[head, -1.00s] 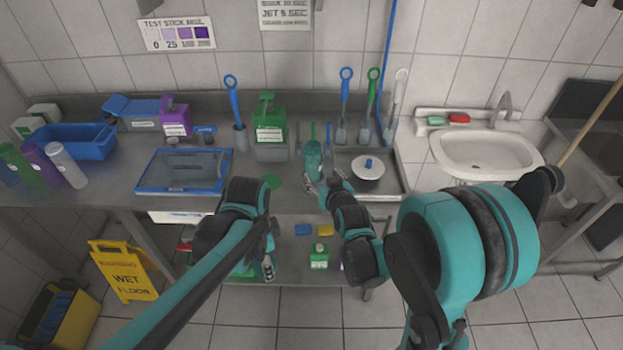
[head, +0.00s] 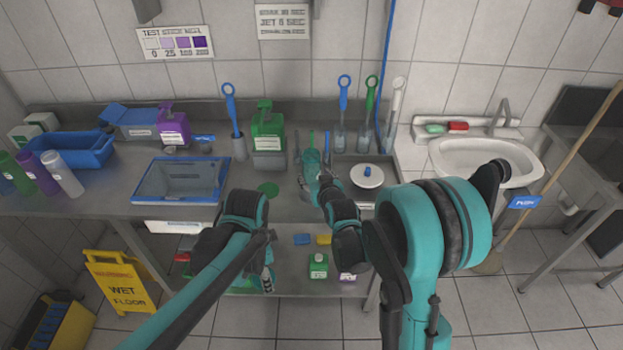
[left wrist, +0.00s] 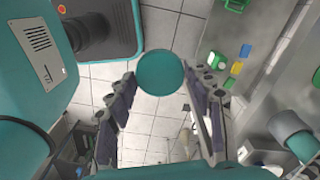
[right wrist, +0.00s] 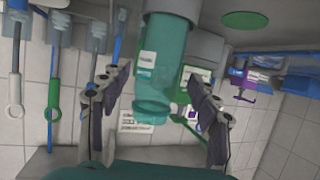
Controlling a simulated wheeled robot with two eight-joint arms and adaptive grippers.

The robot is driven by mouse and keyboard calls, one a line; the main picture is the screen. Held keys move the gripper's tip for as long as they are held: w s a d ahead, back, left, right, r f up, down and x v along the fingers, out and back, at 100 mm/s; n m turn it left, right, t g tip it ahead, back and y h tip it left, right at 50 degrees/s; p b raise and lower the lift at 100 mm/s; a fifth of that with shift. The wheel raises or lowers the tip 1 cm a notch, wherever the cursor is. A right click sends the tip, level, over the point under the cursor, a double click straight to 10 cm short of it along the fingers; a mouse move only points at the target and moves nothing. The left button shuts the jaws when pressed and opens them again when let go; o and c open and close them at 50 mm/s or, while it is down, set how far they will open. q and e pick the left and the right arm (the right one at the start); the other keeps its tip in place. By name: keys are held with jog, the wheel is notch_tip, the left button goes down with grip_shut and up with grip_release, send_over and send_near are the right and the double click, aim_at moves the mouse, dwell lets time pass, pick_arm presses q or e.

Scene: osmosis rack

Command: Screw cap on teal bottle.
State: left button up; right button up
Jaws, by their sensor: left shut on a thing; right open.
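The teal bottle (head: 311,158) stands upright on the steel counter, left of the tray with the white pot. Its open mouth shows in the right wrist view (right wrist: 155,108), where the picture is upside down. My right gripper (head: 313,187) is at the bottle's near side. Its fingers are open, one on each side of the bottle in the right wrist view, with gaps visible. My left gripper (head: 268,278) hangs low in front of the counter, below its top. It is shut on a round teal cap (left wrist: 161,72), whose flat face shows between the fingertips.
A green disc (head: 268,189) lies on the counter left of the bottle. A green jug (head: 267,135) and upright brushes (head: 343,110) stand behind. A white pot (head: 367,177) sits at right, a blue tray (head: 180,181) at left. The lower shelf (head: 290,278) lies beyond my left gripper.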

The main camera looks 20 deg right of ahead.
pick_arm(q)
jog(key=shift+w+f+b, duration=0.1)
jog(key=shift+f+b, duration=0.6)
pick_arm(e)
jog(key=x, duration=0.5)
jog(key=shift+w+f, duration=0.15)
jog(key=c, duration=1)
jog(key=shift+c, duration=0.2)
pick_arm(q)
jog(key=shift+r, duration=0.1)
notch_tip(320, 180, up, 3)
jog(key=p, duration=0.3)
pick_arm(e)
notch_tip(320, 180, up, 10)
